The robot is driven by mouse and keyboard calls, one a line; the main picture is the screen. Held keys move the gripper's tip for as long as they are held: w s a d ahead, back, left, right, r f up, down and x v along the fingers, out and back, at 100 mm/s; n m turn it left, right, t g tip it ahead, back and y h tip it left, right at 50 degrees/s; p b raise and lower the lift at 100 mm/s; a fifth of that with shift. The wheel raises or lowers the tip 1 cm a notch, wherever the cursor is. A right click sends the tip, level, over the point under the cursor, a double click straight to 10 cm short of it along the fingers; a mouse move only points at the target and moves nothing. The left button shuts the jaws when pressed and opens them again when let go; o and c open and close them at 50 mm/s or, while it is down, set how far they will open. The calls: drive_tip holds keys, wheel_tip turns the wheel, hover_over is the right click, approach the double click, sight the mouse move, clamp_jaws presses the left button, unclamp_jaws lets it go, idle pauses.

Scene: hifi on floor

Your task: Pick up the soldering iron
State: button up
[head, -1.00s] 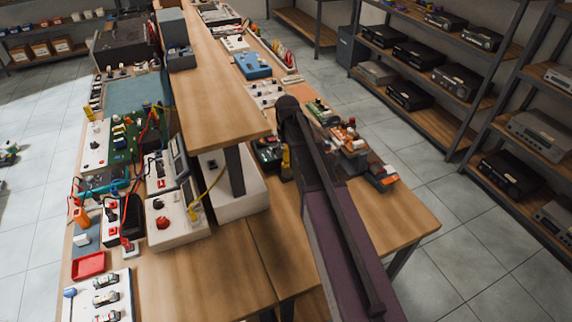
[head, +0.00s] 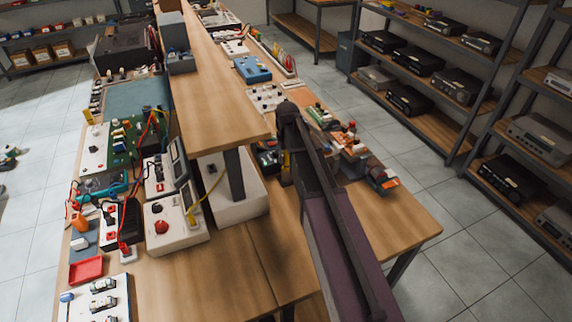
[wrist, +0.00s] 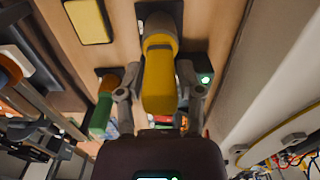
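A thick yellow handle with a grey collar (wrist: 160,80), which looks like the soldering iron, stands out between the two fingers of my gripper (wrist: 160,88) in the wrist view. The fingers lie close along both its sides. I cannot tell whether they touch it. Its far end is hidden. In the head view my arm reaches over the right side of the bench, and my gripper (head: 287,150) is mostly hidden behind its own links. A bit of yellow shows there beside it, too small to identify.
An orange and green handle (wrist: 104,105) stands just left of my gripper. A yellow-faced box (wrist: 88,21) lies nearby. The raised wooden shelf (head: 215,120) is close on the left in the head view. Parts boards (head: 345,145) lie right of the gripper. The front bench corner (head: 400,225) is clear.

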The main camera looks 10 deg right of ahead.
clamp_jaws()
drive_tip(key=shift+r, duration=0.15)
wheel_tip(320, 180, up, 10)
drive_tip(key=p, duration=1)
drive_tip(key=shift+s+f, duration=0.1)
drive_tip(key=shift+f, duration=0.1)
idle(0.7)
